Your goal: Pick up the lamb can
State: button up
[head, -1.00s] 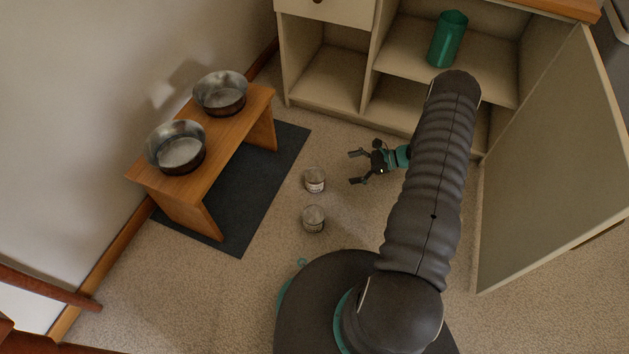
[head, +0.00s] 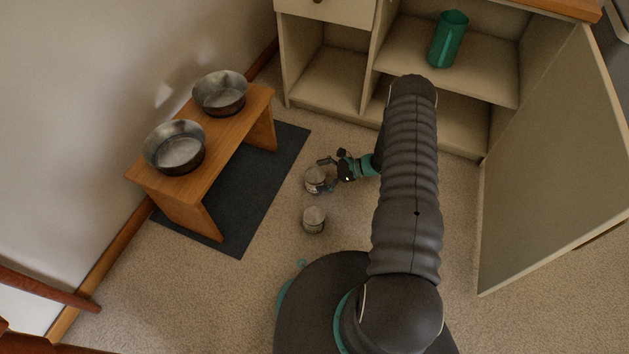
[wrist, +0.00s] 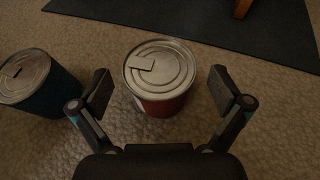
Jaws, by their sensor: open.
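Two cans stand upright on the carpet. The farther can (head: 314,180) is between the fingers of my gripper (head: 325,176). In the wrist view this can has a red label (wrist: 162,102) and a silver lid with a pull tab. A gap shows on both sides between it and the open fingers. The other can (head: 314,219) stands nearer my base. In the wrist view it has a dark blue label (wrist: 52,92) and sits outside the left finger. I cannot read either label, so I cannot tell which is the lamb can.
A wooden stand (head: 226,137) with two metal bowls (head: 175,148) is at the left, over a dark mat (head: 262,185). A cabinet (head: 330,78) is at the back, its door (head: 545,170) open at the right. A green jug (head: 447,39) is on its shelf.

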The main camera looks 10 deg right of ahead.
jog(key=shift+x, duration=1)
jog(key=c, duration=1.4)
jog(key=shift+c, duration=0.6)
jog(key=shift+r, duration=0.15)
